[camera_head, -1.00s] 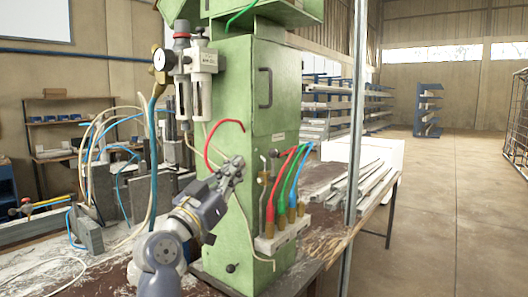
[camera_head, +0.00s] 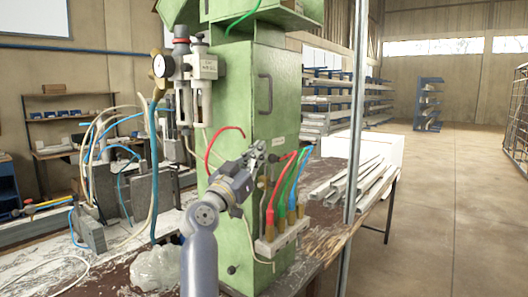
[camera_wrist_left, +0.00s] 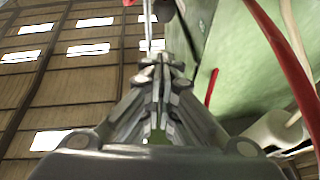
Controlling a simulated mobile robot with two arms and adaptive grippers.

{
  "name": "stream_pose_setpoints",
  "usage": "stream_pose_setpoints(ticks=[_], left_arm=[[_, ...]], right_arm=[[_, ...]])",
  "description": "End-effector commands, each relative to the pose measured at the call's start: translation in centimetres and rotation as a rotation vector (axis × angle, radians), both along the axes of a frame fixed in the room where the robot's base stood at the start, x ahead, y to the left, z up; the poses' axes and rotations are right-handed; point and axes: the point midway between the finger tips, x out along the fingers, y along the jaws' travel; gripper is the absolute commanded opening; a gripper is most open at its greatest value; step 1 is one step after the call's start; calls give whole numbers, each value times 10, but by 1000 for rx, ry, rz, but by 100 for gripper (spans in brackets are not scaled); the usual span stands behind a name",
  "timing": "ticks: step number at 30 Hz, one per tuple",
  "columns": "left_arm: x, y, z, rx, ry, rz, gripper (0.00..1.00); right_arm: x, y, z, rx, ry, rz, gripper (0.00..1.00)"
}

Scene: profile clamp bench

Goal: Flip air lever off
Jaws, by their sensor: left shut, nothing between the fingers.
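The air manifold (camera_head: 283,237), a pale block with brass fittings and red, green and blue hoses, is on the lower front of the green machine cabinet (camera_head: 270,60). A small dark-tipped lever (camera_head: 272,158) stands up at its left end, partly hidden by my left gripper. My left gripper (camera_head: 262,149) is shut and empty, with its fingertips beside the lever's top; I cannot tell whether they touch. In the left wrist view, the closed fingertips (camera_wrist_left: 161,62) point at a thin upright metal rod (camera_wrist_left: 148,28), which may be the lever. My right gripper is not in view.
A loose red hose (camera_head: 225,130) curves close to my left gripper. A pressure gauge and filter unit (camera_head: 192,67) hangs on the cabinet's left. A metal post (camera_head: 356,130) and profiles (camera_head: 350,180) are at right. Open floor (camera_head: 440,200) lies beyond.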

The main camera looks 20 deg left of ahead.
Motion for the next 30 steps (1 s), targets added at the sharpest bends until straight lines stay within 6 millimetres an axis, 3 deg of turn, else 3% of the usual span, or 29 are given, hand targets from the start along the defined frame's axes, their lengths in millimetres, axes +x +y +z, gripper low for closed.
stream_pose_setpoints(ticks=[9,30], left_arm=[[30,-6,-14,-1,1,0,0],[36,2,-13,13,31,3,0]], right_arm=[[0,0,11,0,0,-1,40],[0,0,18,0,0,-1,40]])
